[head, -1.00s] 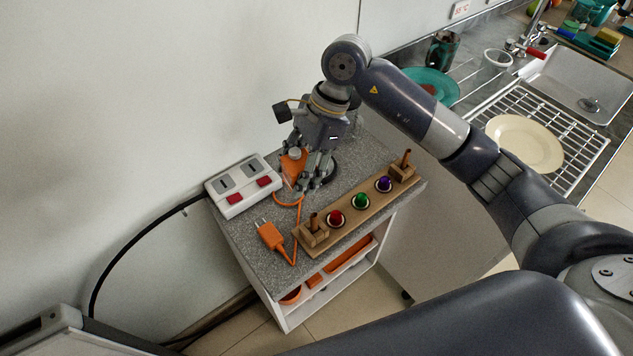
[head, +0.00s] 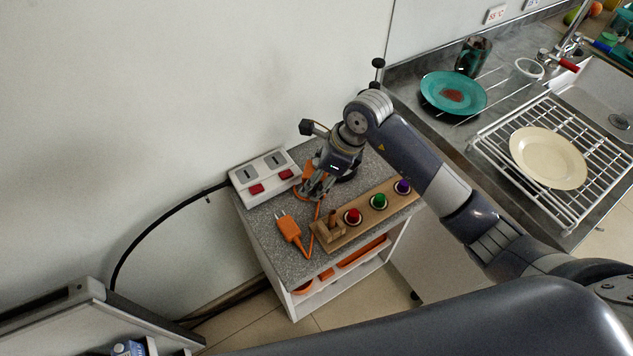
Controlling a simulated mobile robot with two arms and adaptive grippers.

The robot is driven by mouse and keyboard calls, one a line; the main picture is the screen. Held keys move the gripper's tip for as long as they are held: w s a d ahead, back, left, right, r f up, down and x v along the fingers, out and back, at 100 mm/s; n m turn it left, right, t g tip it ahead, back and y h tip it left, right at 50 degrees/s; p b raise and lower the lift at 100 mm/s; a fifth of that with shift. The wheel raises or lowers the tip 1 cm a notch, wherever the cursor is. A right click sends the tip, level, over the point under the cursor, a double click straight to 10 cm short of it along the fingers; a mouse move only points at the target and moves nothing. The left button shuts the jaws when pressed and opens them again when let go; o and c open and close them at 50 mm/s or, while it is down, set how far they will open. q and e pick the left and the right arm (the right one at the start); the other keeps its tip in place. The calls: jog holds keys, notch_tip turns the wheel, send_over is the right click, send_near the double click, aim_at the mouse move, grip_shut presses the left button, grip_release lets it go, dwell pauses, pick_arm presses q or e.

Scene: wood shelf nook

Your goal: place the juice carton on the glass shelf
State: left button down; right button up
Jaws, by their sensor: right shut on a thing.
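My right gripper (head: 314,188) is low over the grey-topped cabinet, shut on an orange thing (head: 306,176) that its fingers mostly hide. An orange cord hangs by it. A small blue and white box (head: 128,348), cut off by the bottom edge at lower left, may be the juice carton; I cannot read it. It is far from the gripper. I cannot make out a glass shelf. My left gripper is not in view.
On the cabinet top (head: 262,232) are a white switch box (head: 265,178), an orange plug (head: 290,229) and a wooden rack (head: 365,224) with red, green and purple balls. A teal plate (head: 453,93) and a drying rack with a cream plate (head: 548,157) stand at right.

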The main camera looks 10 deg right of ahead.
jog(key=shift+f, duration=1.3)
jog(key=shift+f, duration=0.2)
jog(key=o, duration=0.9)
jog(key=shift+r, duration=0.1)
